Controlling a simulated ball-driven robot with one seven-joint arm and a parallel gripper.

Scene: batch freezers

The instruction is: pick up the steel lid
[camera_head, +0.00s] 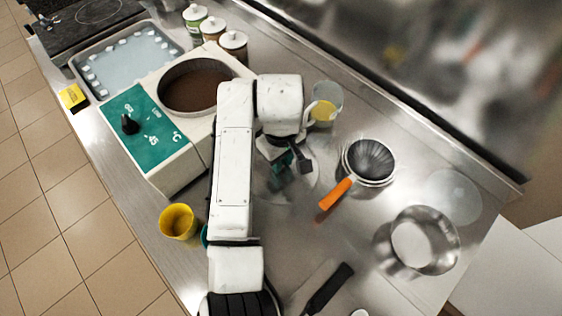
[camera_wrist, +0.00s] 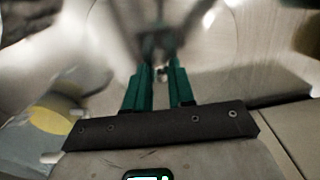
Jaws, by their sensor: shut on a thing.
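My gripper (camera_head: 286,172) hangs over the steel counter, beside the batch freezer's round tub. In the wrist view its two green fingers (camera_wrist: 160,74) are close together, shut on the small knob of the steel lid (camera_wrist: 225,50). The lid is a shiny, blurred surface around the fingertips. In the head view the lid (camera_head: 305,190) shows as a pale round rim below my gripper, partly hidden by my arm. I cannot tell whether it rests on the counter or is raised.
The batch freezer (camera_head: 150,130) with its brown-filled tub (camera_head: 196,88) stands left. A glass with yellow contents (camera_head: 325,103) is close behind my gripper. An orange-handled strainer (camera_head: 370,160) and a steel pan (camera_head: 425,242) are right. A yellow cup (camera_head: 177,221) and dark-handled tool (camera_head: 328,289) are near the front.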

